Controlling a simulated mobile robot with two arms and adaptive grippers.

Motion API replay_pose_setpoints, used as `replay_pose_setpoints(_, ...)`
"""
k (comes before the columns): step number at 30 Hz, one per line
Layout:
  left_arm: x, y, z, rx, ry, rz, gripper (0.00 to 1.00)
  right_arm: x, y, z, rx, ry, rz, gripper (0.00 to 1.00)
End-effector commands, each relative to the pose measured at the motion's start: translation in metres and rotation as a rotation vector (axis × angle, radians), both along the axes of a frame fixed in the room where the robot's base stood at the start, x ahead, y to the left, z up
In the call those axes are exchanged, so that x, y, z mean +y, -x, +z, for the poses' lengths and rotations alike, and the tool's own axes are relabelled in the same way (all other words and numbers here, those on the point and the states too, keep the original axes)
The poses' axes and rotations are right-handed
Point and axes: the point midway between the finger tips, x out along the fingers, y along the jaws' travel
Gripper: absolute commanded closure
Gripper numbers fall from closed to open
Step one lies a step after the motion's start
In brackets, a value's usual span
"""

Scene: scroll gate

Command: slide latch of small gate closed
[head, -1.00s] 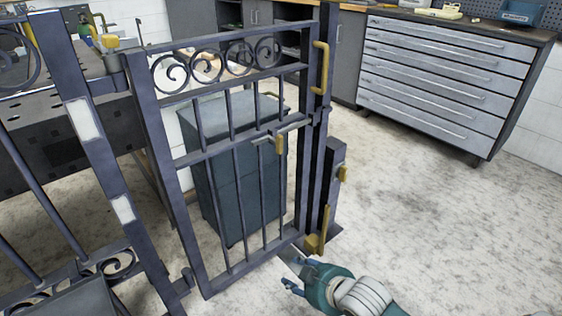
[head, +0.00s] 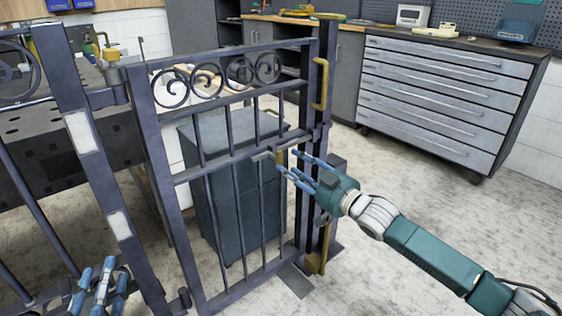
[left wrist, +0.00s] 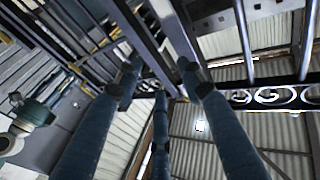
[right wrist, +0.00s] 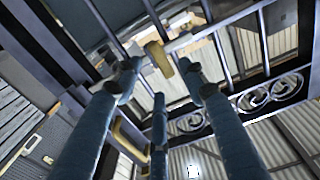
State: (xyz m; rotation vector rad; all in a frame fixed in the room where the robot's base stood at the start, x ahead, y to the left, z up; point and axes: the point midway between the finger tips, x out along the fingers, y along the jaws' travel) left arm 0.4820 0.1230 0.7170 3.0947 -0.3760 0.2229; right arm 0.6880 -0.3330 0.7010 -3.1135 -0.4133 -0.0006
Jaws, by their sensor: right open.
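The small dark metal gate (head: 228,153) stands in the middle of the head view with scrolls along its top. Its sliding latch is a grey bar (head: 262,156) on the middle rail with a yellow handle (head: 280,159). My right gripper (head: 296,170) is open just right of this handle. In the right wrist view, the yellow handle (right wrist: 159,58) appears between the spread fingertips (right wrist: 160,80); I cannot tell whether they touch it. My left gripper (head: 98,285) is low at the left, beside the gate's hinge-side post; its fingers (left wrist: 160,85) look open and empty.
A taller yellow pull handle (head: 320,84) is on the latch-side post above the latch. A dark cabinet (head: 235,190) stands behind the gate bars. A grey drawer chest (head: 440,95) stands at the back right. The floor (head: 430,205) at the right is clear.

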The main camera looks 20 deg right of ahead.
Motion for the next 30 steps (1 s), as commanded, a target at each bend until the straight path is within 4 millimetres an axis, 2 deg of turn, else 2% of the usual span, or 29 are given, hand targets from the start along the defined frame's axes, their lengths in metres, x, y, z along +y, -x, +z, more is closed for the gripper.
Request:
replay_pose_setpoints(6, -0.003, 0.009, 0.04, -0.184, 0.05, -0.011, 0.61, 0.009, -0.033, 0.001, -0.004, 0.001, -0.001, 0.58)
replay_pose_setpoints(12, -0.004, 0.019, 0.065, -0.296, 0.081, -0.018, 0.61, 0.014, -0.051, 0.0, -0.001, -0.001, 0.0, 0.58)
replay_pose_setpoints(18, -0.003, 0.023, 0.074, -0.335, 0.092, -0.02, 0.61, 0.016, -0.057, 0.0, 0.001, 0.0, 0.0, 0.58)
replay_pose_setpoints(24, -0.003, 0.023, 0.074, -0.335, 0.092, -0.02, 0.61, 0.016, -0.057, 0.0, 0.001, 0.0, 0.0, 0.58)
replay_pose_setpoints(26, -0.003, 0.023, 0.074, -0.335, 0.092, -0.02, 0.61, 0.016, -0.057, 0.0, 0.001, 0.0, 0.0, 0.66)
replay_pose_setpoints(30, -0.004, 0.023, 0.074, -0.335, 0.092, -0.02, 0.61, 0.016, -0.057, 0.0, 0.001, 0.0, 0.0, 0.94)
